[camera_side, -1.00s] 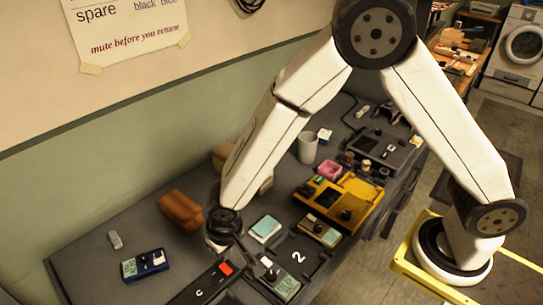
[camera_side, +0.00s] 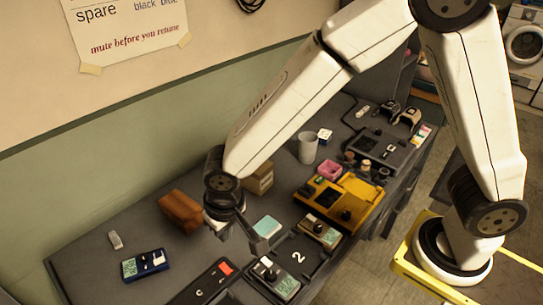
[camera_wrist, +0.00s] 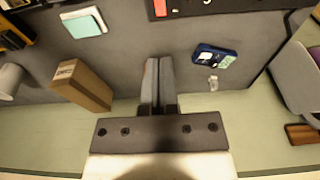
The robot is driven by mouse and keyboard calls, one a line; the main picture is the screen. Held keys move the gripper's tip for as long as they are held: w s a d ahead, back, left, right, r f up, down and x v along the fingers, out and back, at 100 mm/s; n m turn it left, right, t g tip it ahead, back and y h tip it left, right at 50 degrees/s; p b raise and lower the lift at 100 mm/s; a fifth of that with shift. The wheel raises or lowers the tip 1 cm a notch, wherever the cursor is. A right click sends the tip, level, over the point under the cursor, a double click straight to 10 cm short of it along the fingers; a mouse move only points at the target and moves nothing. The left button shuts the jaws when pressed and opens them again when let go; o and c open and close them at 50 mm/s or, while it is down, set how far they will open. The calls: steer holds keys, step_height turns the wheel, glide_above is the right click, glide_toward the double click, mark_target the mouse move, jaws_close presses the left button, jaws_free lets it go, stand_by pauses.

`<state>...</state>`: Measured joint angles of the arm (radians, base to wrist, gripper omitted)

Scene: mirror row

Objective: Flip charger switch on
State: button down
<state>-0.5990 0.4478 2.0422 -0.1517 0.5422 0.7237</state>
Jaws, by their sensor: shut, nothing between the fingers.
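No readable label marks a charger, so I cannot tell which device it is. In the side view a black panel (camera_side: 203,291) with a red part (camera_side: 225,267) lies at the front of the bench. Beside it a grey device (camera_side: 277,281) with a pale green face and a light knob sits by a white "2". My gripper (camera_side: 259,243) is shut and empty, above the bench near a pale teal pad (camera_side: 267,226). In the wrist view its closed fingers (camera_wrist: 160,70) point at bare bench, with the black panel (camera_wrist: 220,7) at the top edge.
A blue device (camera_side: 144,265) lies left, a brown block (camera_side: 182,211) and cardboard box (camera_side: 262,180) behind. A tan device (camera_side: 320,232), yellow device (camera_side: 365,193) and white cup (camera_side: 307,148) stand right. Bare bench lies between the blue device and the brown block.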

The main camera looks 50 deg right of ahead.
mark_target(222, 265)
steer(key=shift+w, duration=0.75)
steer(key=shift+f, duration=0.2)
steer(key=shift+w+f, duration=0.3)
steer(key=shift+f, duration=1.95)
steer(key=shift+w+f, duration=0.35)
steer(key=shift+f, duration=1.85)
steer(key=shift+w+f, duration=0.3)
steer(key=shift+f, duration=1.95)
